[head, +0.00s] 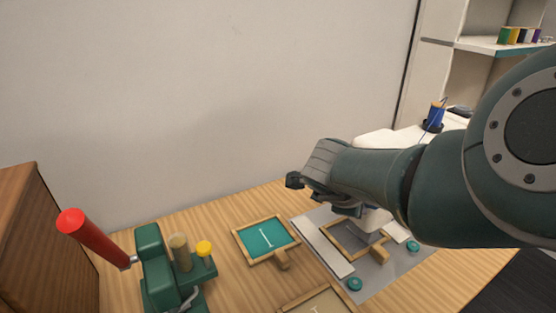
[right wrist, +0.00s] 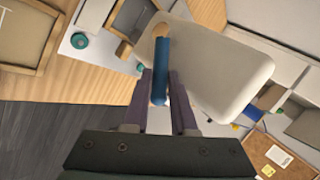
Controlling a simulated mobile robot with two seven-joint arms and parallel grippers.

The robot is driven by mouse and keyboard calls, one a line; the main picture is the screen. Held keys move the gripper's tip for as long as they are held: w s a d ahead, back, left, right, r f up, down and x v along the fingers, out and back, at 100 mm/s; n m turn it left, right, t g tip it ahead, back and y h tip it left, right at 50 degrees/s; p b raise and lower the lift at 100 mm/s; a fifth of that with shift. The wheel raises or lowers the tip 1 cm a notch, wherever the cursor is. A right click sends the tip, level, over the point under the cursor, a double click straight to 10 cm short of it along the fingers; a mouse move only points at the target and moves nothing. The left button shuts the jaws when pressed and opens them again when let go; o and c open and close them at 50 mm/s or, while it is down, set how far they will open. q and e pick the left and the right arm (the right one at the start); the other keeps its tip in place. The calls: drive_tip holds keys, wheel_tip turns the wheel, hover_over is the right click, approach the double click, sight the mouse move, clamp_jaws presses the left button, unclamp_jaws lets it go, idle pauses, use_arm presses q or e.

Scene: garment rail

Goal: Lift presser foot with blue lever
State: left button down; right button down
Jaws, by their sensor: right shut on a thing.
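The blue lever (right wrist: 161,72) shows in the right wrist view beside the white sewing machine (right wrist: 225,75), with a tan tip at its far end. My right gripper (right wrist: 162,90) is shut on the blue lever, one finger on each side of it. In the head view my right arm comes in from the right and covers much of the sewing machine (head: 385,142), so the lever is hidden there. I cannot make out the presser foot. A wooden frame (head: 352,238) lies on the grey plate below the machine. My left gripper is not in view.
A teal-filled frame (head: 265,240) lies on the wooden table (head: 215,228). A green press with a red handle (head: 88,236) stands at the left. Another frame (head: 318,302) is at the front edge. A blue thread spool (head: 436,113) stands behind my arm.

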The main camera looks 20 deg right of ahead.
drive_tip(key=shift+f, duration=0.1)
idle(0.5)
drive_tip(key=c, duration=0.7)
unclamp_jaws()
